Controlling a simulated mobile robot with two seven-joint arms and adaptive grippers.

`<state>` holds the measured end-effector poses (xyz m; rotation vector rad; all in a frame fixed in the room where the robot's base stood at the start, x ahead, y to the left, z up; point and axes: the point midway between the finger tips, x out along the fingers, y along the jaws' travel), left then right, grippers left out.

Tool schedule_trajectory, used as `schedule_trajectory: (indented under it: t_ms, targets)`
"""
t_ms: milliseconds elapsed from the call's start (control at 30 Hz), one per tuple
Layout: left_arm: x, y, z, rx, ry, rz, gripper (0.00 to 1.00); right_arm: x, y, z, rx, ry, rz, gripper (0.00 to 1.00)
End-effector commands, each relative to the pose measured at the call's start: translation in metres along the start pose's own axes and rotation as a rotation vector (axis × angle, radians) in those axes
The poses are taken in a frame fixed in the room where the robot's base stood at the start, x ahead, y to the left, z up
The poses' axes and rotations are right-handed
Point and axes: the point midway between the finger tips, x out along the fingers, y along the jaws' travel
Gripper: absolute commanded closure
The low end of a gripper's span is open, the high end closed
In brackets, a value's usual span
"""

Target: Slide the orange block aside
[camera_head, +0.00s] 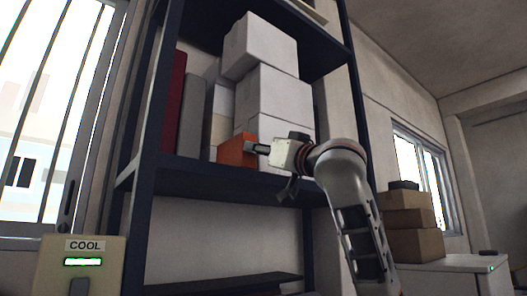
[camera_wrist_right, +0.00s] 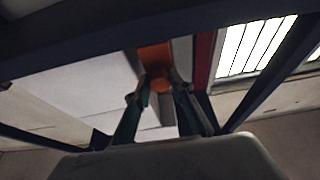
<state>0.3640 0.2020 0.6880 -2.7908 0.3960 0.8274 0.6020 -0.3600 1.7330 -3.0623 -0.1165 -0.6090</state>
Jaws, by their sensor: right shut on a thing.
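The orange block (camera_head: 234,151) stands on the dark shelf, in front of the stacked white boxes. My right gripper (camera_head: 256,148) reaches in from the right and is shut on the right side of the orange block. In the right wrist view the orange block (camera_wrist_right: 155,58) lies between and beyond the fingertips (camera_wrist_right: 160,84). Part of the block is hidden by the fingers. My left gripper is not in view.
White boxes (camera_head: 272,95) are stacked behind the block on the shelf (camera_head: 200,172). A grey binder (camera_head: 191,115) and a red binder (camera_head: 172,103) stand to the left. A dark upright (camera_head: 352,80) is at the shelf's right end. Brown boxes (camera_head: 412,245) sit on a cabinet at right.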

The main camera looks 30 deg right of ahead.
Motion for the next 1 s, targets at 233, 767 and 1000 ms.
schedule_trajectory:
  t_ms: [233, 767, 1000]
  targets:
    - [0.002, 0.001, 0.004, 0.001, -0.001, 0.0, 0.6, -0.001, -0.068, 0.001, -0.002, 0.001, -0.012, 1.0]
    - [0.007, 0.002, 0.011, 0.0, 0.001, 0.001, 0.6, -0.001, -0.185, 0.002, 0.001, -0.002, -0.009, 1.0]
    - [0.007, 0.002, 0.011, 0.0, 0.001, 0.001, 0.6, -0.001, -0.196, 0.001, -0.001, -0.002, -0.005, 1.0]
